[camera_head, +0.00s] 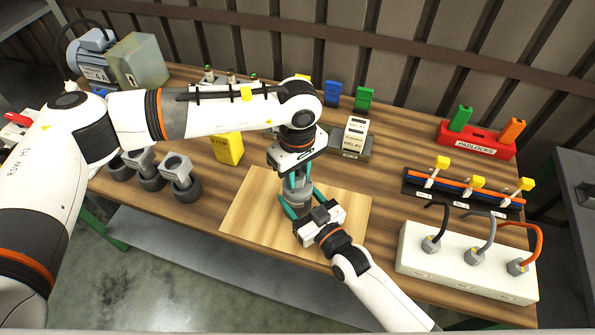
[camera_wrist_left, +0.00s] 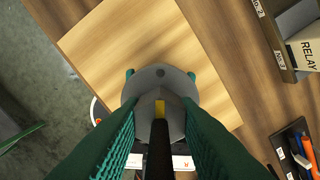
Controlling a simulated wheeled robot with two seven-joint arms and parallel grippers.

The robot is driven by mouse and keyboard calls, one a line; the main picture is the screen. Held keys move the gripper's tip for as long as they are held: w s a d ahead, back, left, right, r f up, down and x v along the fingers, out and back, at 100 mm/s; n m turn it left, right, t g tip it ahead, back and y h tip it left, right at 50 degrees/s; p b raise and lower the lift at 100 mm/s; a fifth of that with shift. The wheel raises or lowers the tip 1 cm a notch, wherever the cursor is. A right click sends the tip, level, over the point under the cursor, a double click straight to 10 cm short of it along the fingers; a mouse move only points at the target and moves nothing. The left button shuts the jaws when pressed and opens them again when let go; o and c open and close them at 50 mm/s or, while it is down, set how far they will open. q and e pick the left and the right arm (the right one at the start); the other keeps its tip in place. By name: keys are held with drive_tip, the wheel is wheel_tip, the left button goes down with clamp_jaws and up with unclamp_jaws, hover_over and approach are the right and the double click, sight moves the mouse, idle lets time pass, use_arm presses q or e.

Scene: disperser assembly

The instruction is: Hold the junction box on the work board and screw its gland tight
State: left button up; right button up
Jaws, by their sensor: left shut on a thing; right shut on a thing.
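The junction box (camera_wrist_left: 160,78) is a grey rounded body on the pale wooden work board (camera_head: 248,218); in the head view the grippers mostly cover it. My right gripper (camera_head: 304,200) reaches in low from the front right and is shut on the box. Its teal fingertips show on both sides of the box in the left wrist view. My left gripper (camera_head: 297,186) points down from above and is shut on the gland, which shows a yellow part (camera_wrist_left: 160,107) and a black cable (camera_wrist_left: 159,150) between the green fingers (camera_wrist_left: 160,125). The exact finger contact and the thread are hidden.
A yellow STOP block (camera_head: 228,149) and a relay stand (camera_head: 352,140) are behind the board. A white block with several cabled fittings (camera_head: 465,265) is at the right. Several grey fittings on dark bases (camera_head: 180,178) are at the left. A red padlock rack (camera_head: 476,140) stands behind right.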

use_arm(q)
drive_tip(key=shift+w+r, duration=0.1)
use_arm(e)
drive_tip(key=shift+f, duration=0.1)
use_arm(q)
drive_tip(key=o, duration=1)
wheel_tip(320, 180, up, 12)
use_arm(e)
drive_tip(key=o, duration=1.4)
